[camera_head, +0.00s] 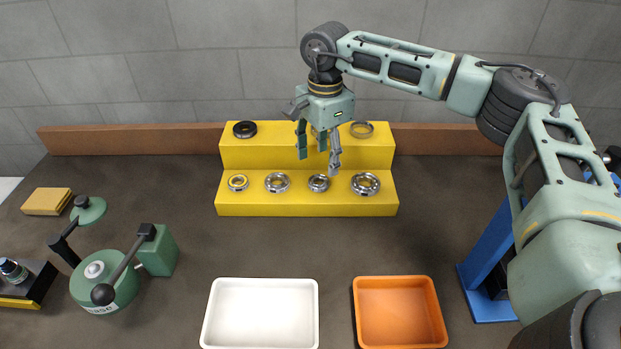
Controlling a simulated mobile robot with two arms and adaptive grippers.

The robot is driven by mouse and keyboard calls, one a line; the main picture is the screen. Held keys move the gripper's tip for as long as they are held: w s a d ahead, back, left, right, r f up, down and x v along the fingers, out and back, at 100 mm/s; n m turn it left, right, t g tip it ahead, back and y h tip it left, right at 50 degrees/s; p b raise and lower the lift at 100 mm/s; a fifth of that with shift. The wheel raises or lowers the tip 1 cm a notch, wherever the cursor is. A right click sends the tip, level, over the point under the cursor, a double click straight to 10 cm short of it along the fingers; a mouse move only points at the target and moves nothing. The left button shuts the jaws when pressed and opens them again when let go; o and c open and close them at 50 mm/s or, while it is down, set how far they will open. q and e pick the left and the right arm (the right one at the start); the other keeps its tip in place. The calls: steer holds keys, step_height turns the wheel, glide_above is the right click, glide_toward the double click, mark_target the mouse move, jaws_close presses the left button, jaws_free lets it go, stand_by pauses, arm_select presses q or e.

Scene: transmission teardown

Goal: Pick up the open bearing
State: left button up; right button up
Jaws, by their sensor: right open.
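My right gripper (318,158) is open and empty, with its fingers pointing down in front of the upper step of the yellow stand (306,206). Several ring-shaped bearings lie on the lower step: a small one with a yellow inside (238,189), a silver one (268,183), a smaller silver one (310,184) just below the gripper, and a larger one (356,184) at the right. I cannot tell for sure which is the open bearing. The fingers look apart from all of them. My left gripper is not in view.
A black ring (236,130) and a thin metal ring (371,130) lie on the upper step; the gripper hides its middle. A white tray (206,316) and an orange tray (441,318) stand in front. A green lever device (120,292) is at left. The table's middle is clear.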

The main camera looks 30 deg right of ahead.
mark_target(320, 177)
steer(key=shift+w+d+f+b, duration=0.15)
steer(key=shift+w+f+b, duration=0.2)
steer(key=shift+w+f, duration=0.3)
steer(key=shift+f+b, duration=0.35)
steer(key=shift+f, duration=0.15)
steer(key=shift+s+f+b, duration=0.3)
steer(key=shift+f+b, duration=0.1)
steer(key=shift+f, duration=0.05)
steer(key=f+b, duration=0.2)
steer(key=f, duration=0.1)
steer(key=w+f+b, duration=0.1)
steer(key=f, duration=0.1)
steer(key=c, duration=1.2)
